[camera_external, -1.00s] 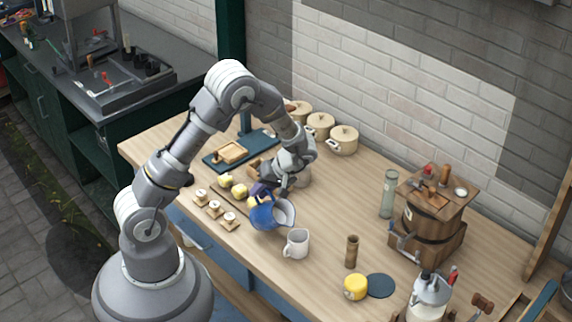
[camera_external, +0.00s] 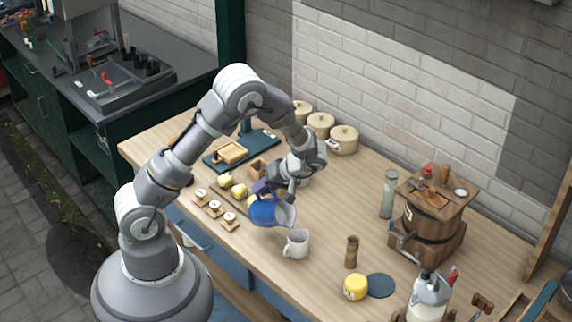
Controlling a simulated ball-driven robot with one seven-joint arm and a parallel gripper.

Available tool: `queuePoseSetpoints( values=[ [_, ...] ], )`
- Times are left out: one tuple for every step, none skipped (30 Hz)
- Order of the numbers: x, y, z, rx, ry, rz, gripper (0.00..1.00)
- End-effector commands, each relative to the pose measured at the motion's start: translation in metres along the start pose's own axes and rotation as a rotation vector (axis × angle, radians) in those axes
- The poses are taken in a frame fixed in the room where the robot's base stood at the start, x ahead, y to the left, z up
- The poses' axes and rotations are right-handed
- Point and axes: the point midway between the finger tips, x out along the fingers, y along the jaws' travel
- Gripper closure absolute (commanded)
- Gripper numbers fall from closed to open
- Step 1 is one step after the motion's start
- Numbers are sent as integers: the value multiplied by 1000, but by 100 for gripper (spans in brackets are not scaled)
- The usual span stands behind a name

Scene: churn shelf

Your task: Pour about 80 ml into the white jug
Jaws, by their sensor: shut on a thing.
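My gripper (camera_external: 279,189) is shut on a blue jug (camera_external: 263,212) with a pale inside. It holds the blue jug tilted, with its open mouth toward the right. The white jug (camera_external: 297,243) stands upright on the wooden table, just below and right of the blue jug in the picture. The two look close, but I cannot tell the exact gap. No stream of liquid shows between them. The inside of the white jug is too small to read, and the hand partly hides the blue jug's handle.
A brown wooden cylinder (camera_external: 352,252), a yellow pot (camera_external: 355,287) and a dark round mat (camera_external: 380,285) lie to the right. A wooden churn (camera_external: 433,225) stands farther right. Small wooden pieces (camera_external: 215,208) sit left of the blue jug.

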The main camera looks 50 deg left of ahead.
Motion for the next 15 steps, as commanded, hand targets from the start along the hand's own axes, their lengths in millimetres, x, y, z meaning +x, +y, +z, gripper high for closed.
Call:
queuePoseSetpoints(
  values=[
    [-1, 0, 0, -1, 4, -2, 100],
    [-1, 0, 0, -2, 6, -4, 100],
    [-2, 0, 0, -4, 8, -6, 100],
    [-2, -1, 0, -4, 11, -7, 100],
    [-3, -1, 0, -6, 13, -9, 100],
    [-3, -1, 0, -7, 16, -11, 100],
    [-3, -1, 0, -8, 18, -13, 100],
    [-4, -1, 0, -9, 20, -14, 100],
    [-4, -1, 0, -10, 22, -16, 100],
    [-4, -1, 0, -10, 24, -17, 100],
    [-5, -1, 0, -11, 26, -19, 100],
    [-5, -1, 0, -12, 29, -21, 100],
    [-6, -1, 0, -13, 31, -22, 100],
    [-6, -1, 0, -14, 33, -24, 100],
    [-6, -2, 0, -15, 35, -26, 100]
  ],
)
